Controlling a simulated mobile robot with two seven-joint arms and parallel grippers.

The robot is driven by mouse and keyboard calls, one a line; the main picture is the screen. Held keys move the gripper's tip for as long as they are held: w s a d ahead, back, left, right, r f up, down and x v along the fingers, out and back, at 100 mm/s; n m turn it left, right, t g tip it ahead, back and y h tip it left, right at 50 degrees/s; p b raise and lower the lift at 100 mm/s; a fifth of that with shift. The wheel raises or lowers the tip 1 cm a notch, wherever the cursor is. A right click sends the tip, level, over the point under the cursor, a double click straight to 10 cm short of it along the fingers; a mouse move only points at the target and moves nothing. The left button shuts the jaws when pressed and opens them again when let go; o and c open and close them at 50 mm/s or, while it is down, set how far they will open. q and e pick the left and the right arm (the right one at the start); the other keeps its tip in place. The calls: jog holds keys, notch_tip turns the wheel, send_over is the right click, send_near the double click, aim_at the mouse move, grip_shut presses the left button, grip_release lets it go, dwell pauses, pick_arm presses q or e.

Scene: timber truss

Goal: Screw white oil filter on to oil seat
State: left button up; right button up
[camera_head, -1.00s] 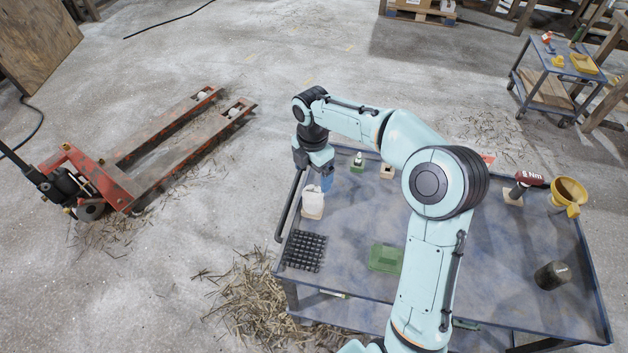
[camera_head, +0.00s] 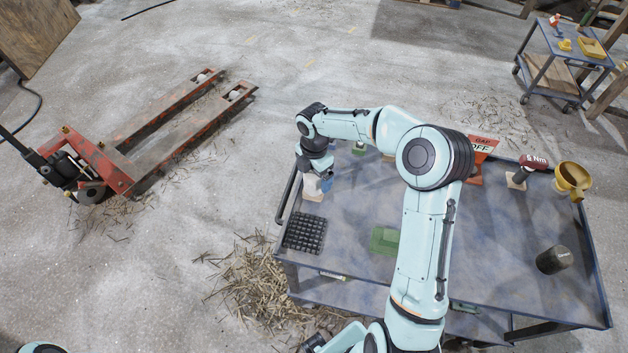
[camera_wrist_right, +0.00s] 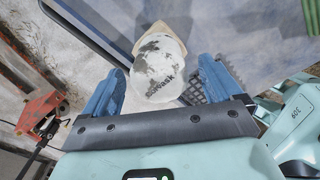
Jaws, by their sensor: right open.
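The white oil filter (camera_head: 312,187) stands near the left edge of the blue-grey cart top, partly covered by my right gripper (camera_head: 325,183). In the right wrist view the filter (camera_wrist_right: 157,72) is a white, grey-patched rounded body with dark lettering, on a pale wooden block (camera_wrist_right: 152,32). The blue fingers of my right gripper are open, one on each side of the filter, with gaps visible. I cannot make out the oil seat for certain. My left gripper is not in view.
The cart top (camera_head: 480,245) also holds a black grid (camera_head: 305,233), a green block (camera_head: 385,239), a red-topped tool (camera_head: 531,165), a yellow funnel (camera_head: 573,178), a black cylinder (camera_head: 553,259) and a red sign (camera_head: 482,148). A pallet jack (camera_head: 140,150) stands left.

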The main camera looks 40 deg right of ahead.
notch_tip(320, 180, down, 3)
jog(key=shift+r, duration=0.1)
jog(key=c, duration=1.2)
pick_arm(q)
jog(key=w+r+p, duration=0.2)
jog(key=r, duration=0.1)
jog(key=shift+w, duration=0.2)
pick_arm(e)
notch_tip(320, 180, up, 20)
jog(key=shift+r, duration=0.1)
jog(key=shift+c, duration=0.2)
